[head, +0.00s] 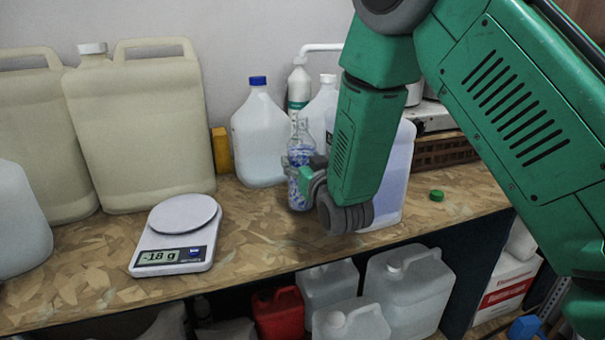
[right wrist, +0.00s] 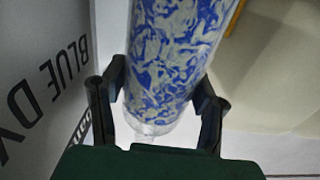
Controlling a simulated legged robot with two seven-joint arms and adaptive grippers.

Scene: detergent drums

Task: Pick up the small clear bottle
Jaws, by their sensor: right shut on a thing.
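The small clear bottle (head: 300,150) stands about upright at the middle of the wooden shelf, with a blue and white pattern on its body. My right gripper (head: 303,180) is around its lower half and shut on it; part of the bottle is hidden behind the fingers. In the right wrist view the patterned bottle (right wrist: 172,55) sits between the two dark fingers (right wrist: 158,105), one on each side. I cannot tell if its base touches the shelf. My left gripper is not in view.
A blue-capped jug (head: 260,135) stands just left of the bottle, and a larger pale container (head: 397,170) is behind my right arm. A scale (head: 180,232) and big beige drums (head: 140,130) are at the left. A green cap (head: 436,195) lies at the right.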

